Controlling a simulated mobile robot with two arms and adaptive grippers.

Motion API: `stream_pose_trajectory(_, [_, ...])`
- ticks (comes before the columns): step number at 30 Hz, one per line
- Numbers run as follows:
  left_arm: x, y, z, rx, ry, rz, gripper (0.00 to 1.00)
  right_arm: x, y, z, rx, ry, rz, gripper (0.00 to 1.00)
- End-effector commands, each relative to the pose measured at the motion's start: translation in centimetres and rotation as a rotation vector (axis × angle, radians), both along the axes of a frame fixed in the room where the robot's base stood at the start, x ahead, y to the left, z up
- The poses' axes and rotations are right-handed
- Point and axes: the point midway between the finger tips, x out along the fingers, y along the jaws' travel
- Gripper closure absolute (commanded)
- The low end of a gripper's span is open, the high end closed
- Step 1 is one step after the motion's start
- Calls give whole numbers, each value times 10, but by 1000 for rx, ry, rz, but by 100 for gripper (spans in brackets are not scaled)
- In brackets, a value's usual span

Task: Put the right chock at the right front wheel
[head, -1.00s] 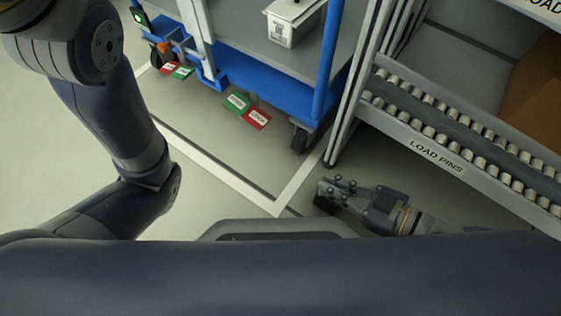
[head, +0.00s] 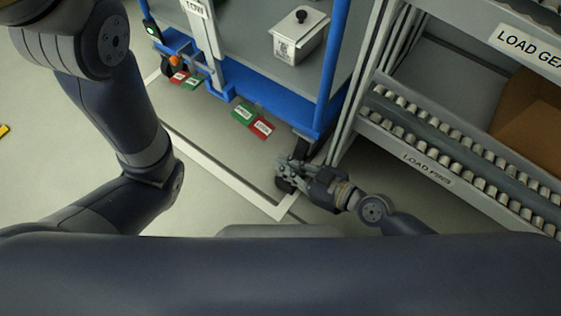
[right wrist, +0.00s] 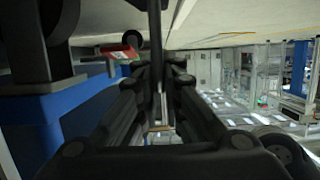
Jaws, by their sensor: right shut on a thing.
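My right gripper (head: 284,170) is shut on a dark chock (head: 286,186), low over the floor by the cart's near right corner. Fingers hide most of the chock; I cannot tell whether it touches the floor. The right front wheel (head: 304,146) is a dark caster under the blue cart (head: 262,100), just beyond the gripper and partly hidden by it. In the right wrist view a dark upright piece (right wrist: 155,60) shows between the fingers, and a dark wheel (right wrist: 60,20) is at upper left. My left arm shows in the head view, but its gripper does not.
A roller rack (head: 430,175) labelled LOAD PINS stands close on the right, its post (head: 350,125) near the gripper. Green and red pedals (head: 252,120) hang at the cart's front edge. A white floor line (head: 215,168) runs before the cart. Open floor lies left.

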Motion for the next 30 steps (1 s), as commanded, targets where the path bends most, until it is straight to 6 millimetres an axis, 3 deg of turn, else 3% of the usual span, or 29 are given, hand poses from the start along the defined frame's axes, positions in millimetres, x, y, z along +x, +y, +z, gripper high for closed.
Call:
stream_pose_trajectory(4, [0,0,7,0,1,0,83,14,20,4,7,-1,-3,100])
stream_pose_trajectory(7, [0,0,-9,1,-1,0,83,12,17,-14,1,-1,-1,100])
stream_pose_trajectory(21, [2,0,-15,0,5,1,83,12,17,-18,1,-4,0,100])
stream_pose_trajectory(22, [2,0,-13,0,6,1,83,12,16,-17,0,-1,0,86])
stream_pose_trajectory(24, [2,0,-13,0,5,1,83,12,16,-17,0,-1,0,72])
stream_pose_trajectory(30, [1,0,-12,0,3,1,83,12,16,-17,1,-1,-1,72])
